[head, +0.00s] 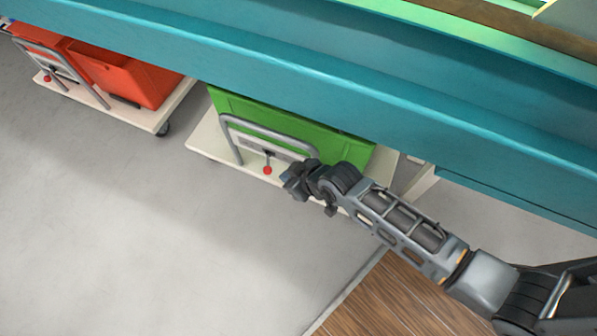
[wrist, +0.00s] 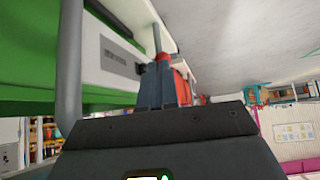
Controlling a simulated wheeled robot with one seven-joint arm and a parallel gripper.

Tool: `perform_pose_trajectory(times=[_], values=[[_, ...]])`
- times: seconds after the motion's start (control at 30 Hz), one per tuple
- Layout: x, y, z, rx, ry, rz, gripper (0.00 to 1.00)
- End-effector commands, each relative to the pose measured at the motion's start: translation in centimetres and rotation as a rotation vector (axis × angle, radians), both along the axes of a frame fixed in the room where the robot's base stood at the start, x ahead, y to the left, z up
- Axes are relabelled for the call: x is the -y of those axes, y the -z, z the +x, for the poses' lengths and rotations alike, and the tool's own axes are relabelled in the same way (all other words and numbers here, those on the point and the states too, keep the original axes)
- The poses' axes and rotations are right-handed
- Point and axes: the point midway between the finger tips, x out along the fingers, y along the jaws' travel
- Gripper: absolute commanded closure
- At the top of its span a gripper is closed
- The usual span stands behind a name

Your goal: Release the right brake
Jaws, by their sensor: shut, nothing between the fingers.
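The right trolley (head: 205,139) carries a green crate (head: 235,105) and has a grey tube handle (head: 228,143). Its brake is a short lever with a red knob (head: 267,170), hanging down at the handle's plate. My gripper (head: 287,181) is shut and empty, just right of the knob in the head view. In the wrist view the closed fingers (wrist: 164,65) point at the red knob (wrist: 163,56), which shows right at their tips. I cannot tell whether they touch. The handle tube (wrist: 69,70) runs along the left of that view.
A left trolley (head: 150,121) with red crates (head: 135,78) and its own red-knobbed lever (head: 47,78) stands further left. A teal beam (head: 330,85) crosses above both trolleys. Grey floor (head: 130,210) is clear in front; a wooden surface (head: 400,300) lies below my arm.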

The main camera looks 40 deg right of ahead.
Motion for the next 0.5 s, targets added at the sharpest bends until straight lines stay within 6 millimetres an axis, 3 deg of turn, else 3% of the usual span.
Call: perform_pose_trajectory(times=[0.07, 0.23, 0.5], values=[[-0.2, 1.4, 1.0, -0.001, -0.001, 0.001, 1.00], [-0.6, 2.2, 3.1, 0.001, -0.001, 0.001, 1.00], [-0.7, 2.7, 4.2, 0.000, 0.000, 0.001, 1.00]])
